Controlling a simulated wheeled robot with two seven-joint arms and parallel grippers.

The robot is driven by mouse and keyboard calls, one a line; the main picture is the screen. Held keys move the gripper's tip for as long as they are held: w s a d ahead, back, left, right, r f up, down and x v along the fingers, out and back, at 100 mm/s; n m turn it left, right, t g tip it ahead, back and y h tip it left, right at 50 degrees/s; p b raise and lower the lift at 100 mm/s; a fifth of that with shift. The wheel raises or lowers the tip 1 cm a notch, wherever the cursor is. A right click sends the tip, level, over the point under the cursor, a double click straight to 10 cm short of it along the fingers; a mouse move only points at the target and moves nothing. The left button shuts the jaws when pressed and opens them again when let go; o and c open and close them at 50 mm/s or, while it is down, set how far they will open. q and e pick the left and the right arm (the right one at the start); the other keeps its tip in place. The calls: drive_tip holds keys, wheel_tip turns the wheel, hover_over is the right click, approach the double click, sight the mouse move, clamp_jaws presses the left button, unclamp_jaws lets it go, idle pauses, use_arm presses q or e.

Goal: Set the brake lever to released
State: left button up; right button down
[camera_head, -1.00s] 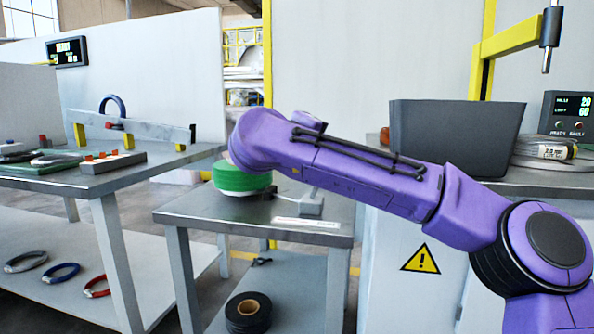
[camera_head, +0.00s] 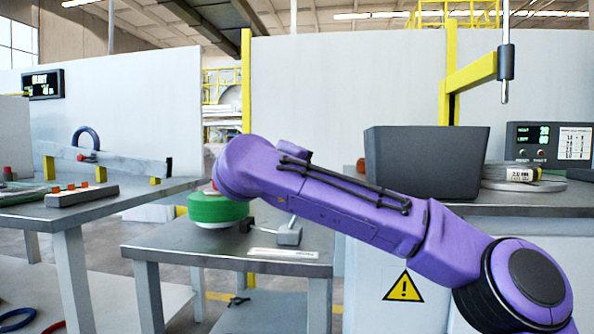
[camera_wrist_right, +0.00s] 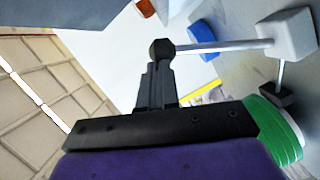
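The brake lever's grey block (camera_head: 289,236) stands on the small metal table beside a green coil (camera_head: 216,208). In the head view its thin rod rises behind my right arm, which hides its top. In the right wrist view, the rod (camera_wrist_right: 225,46) runs from the pale block (camera_wrist_right: 286,36) to a dark knob (camera_wrist_right: 161,49). My right gripper (camera_wrist_right: 159,68) has its narrow fingers together, with their tips right at the knob. Contact is hard to tell, and I see no knob between the fingers. The head view hides this gripper behind my purple arm. My left gripper is out of view.
The small table (camera_head: 165,247) has a white label strip near its front edge. A dark grey bin (camera_head: 425,160) and a display box (camera_head: 548,143) stand on the right cabinet. A bench (camera_head: 80,210) with a rail is at left.

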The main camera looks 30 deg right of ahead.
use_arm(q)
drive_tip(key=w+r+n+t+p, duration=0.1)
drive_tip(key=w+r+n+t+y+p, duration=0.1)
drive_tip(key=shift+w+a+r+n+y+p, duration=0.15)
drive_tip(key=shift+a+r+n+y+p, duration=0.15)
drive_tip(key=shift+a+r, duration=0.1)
use_arm(e)
drive_tip(key=w+a+r+v, duration=0.1)
drive_tip(key=w+v, duration=0.1)
drive_tip(key=v, duration=1)
drive_tip(key=shift+s+a+r, duration=0.15)
drive_tip(key=shift+a+r, duration=0.2)
drive_tip(key=shift+a, duration=0.15)
drive_tip(key=shift+d, duration=0.1)
